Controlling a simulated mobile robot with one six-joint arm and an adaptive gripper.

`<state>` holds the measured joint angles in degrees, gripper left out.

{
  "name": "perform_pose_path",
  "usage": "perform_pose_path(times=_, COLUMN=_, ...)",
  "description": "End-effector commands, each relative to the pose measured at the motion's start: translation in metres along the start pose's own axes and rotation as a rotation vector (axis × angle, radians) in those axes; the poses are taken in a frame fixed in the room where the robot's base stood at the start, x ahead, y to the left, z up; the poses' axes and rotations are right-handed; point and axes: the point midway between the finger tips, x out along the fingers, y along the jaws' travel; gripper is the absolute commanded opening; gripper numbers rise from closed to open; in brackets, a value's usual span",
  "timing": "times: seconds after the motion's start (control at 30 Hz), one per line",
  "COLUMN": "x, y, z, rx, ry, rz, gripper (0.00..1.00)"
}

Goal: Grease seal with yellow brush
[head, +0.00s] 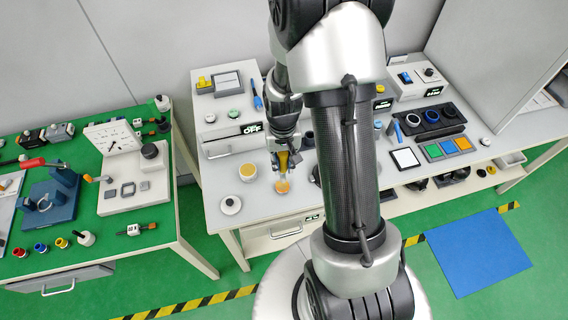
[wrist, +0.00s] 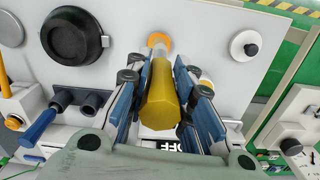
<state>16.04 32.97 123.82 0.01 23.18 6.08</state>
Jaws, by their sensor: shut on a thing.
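My gripper (head: 287,163) is shut on the yellow brush (wrist: 162,105), whose thick yellow handle lies between the blue-padded fingers in the wrist view. The brush's pale tip points away from the wrist, at an orange round piece (wrist: 158,38) on the light table. In the head view this orange piece (head: 282,186) lies just below the brush; I cannot tell whether they touch. A white cup with a yellow-orange top (head: 247,172) stands just left of the gripper. I cannot tell for sure which piece is the seal.
A white knobbed lid (head: 231,204) lies at the table's front left. A black round part (wrist: 77,35) sits beside the brush. A white box marked OFF (head: 230,140) stands behind. A black holder with rings (head: 431,117) is to the right. My arm hides the table's middle.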

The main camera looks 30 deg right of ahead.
Motion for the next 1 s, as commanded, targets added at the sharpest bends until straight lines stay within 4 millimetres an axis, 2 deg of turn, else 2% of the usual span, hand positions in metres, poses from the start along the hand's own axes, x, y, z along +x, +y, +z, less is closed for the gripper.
perform_pose_path(times=0.03, x=-0.008, y=-0.001, z=-0.001, rx=-0.001, ry=0.001, rz=0.0, gripper=0.0)
perform_pose_path(times=0.23, x=-0.021, y=-0.002, z=-0.003, rx=-0.002, ry=0.0, rz=0.0, gripper=0.0)
perform_pose_path(times=1.0, x=-0.021, y=-0.002, z=-0.004, rx=-0.002, ry=0.0, rz=0.0, gripper=0.0)
